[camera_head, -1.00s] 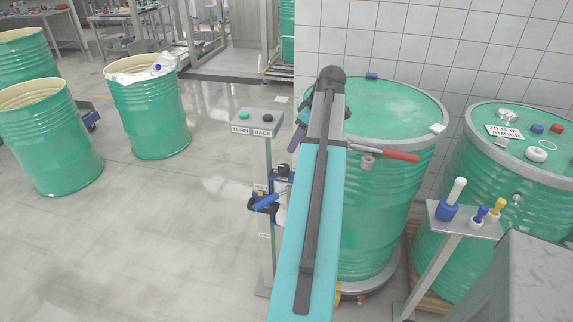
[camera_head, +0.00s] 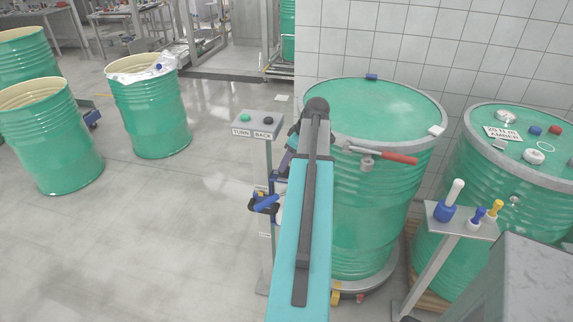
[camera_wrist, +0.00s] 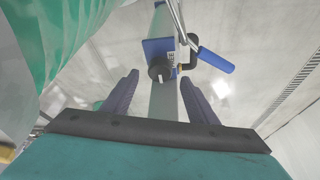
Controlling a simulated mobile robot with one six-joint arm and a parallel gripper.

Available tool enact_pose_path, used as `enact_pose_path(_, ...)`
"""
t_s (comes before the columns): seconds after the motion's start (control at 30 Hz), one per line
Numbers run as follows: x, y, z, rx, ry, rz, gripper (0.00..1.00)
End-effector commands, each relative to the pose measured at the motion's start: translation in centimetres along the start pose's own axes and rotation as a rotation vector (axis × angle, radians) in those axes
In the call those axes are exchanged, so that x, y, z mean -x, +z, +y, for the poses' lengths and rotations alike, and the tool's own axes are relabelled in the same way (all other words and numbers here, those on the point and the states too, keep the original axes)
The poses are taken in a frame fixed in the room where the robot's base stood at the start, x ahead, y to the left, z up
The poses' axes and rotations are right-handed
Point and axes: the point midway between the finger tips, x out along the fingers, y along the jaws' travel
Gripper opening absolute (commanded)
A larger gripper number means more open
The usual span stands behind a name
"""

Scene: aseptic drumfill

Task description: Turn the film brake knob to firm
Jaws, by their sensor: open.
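The film brake knob looks to be the small dark round knob (camera_wrist: 159,70) on a blue plate (camera_wrist: 155,47) fixed to a grey post, seen in the wrist view. A white label beside it is too small to read. My gripper (camera_wrist: 160,88) is open, with its two dark fingers on either side of the post and the knob between and just beyond their tips. I see no contact with the knob. In the head view my arm hides the knob and most of the gripper. A blue handle (camera_head: 266,203) on a black bracket shows left of the arm; it also shows in the wrist view (camera_wrist: 215,60).
A post with a TURN BACK panel (camera_head: 257,125) stands left of my arm. A closed green drum (camera_head: 375,190) with a red-handled clamp (camera_head: 398,158) stands close on the right. A small tool stand (camera_head: 460,222) is farther right.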

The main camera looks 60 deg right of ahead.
Motion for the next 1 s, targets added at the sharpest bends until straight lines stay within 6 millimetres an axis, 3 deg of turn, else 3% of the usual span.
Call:
enact_pose_path(0.33, -3.0, 0.0, 0.0, -0.001, 0.0, 0.0, 0.53)
enact_pose_path(0.77, -3.5, 0.1, 0.1, -0.002, 0.001, 0.0, 0.53)
enact_pose_path(1.0, -3.5, 0.1, 0.1, -0.002, 0.001, 0.0, 0.16)
